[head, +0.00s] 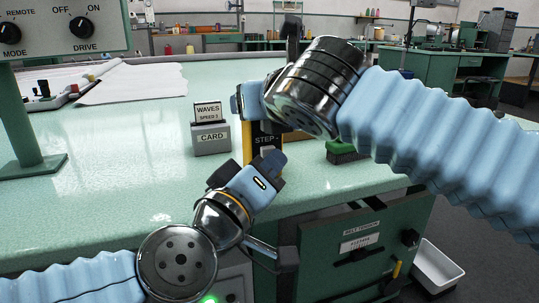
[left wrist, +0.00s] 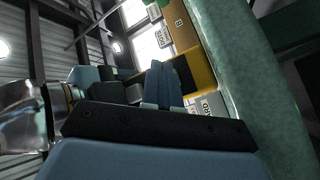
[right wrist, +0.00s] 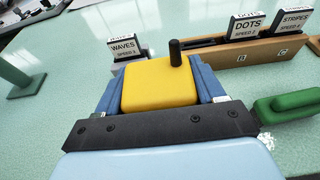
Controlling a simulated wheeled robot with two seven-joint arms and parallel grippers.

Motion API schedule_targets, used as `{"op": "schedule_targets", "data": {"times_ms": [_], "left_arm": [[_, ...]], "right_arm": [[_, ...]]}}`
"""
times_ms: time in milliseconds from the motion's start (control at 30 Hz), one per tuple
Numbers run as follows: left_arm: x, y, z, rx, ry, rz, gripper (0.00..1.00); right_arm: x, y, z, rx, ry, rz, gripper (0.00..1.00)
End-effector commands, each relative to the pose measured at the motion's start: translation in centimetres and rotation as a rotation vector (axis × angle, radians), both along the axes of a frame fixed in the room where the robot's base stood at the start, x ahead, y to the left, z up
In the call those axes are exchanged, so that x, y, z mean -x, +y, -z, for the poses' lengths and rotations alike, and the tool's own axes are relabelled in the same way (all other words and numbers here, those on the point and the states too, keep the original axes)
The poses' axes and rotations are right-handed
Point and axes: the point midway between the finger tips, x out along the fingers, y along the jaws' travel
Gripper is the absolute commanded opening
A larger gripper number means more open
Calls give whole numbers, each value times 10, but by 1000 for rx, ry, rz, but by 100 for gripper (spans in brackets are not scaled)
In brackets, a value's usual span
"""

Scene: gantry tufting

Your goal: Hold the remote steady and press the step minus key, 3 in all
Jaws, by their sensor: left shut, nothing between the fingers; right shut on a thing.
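The yellow remote (head: 248,150) hangs upright near the table's front edge, its dark face labelled STEP - (head: 265,140) towards me. My right gripper (head: 250,103) is shut on it from above; in the right wrist view the remote's yellow end (right wrist: 158,88) with a black stub sits between the blue fingers. My left gripper (head: 274,158) is shut and empty, its tips just below the STEP - label. In the left wrist view its closed fingers (left wrist: 166,82) overlap the remote (left wrist: 200,62). I cannot tell whether they touch the key, which is hidden.
A WAVES card in a grey CARD holder (head: 211,138) stands left of the remote. A wooden rack (right wrist: 260,50) holds DOTS and STRIPES cards. A green-handled brush (head: 345,152) lies to the right. A MODE and DRIVE panel (head: 75,27) stands at left.

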Motion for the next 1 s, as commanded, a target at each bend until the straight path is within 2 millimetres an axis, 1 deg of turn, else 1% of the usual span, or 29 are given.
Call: {"op": "schedule_targets", "data": {"times_ms": [33,333,767,1000], "left_arm": [[-8,7,3,-1,5,-22,0],[-11,8,3,-2,4,-24,0],[-11,8,3,-3,4,-25,0],[-2,7,7,-4,6,-25,0]], "right_arm": [[0,0,-1,-2,-1,-2,26],[1,1,0,-2,0,-2,26],[1,1,0,-2,0,-2,26],[0,0,0,-1,-1,-1,26]]}}
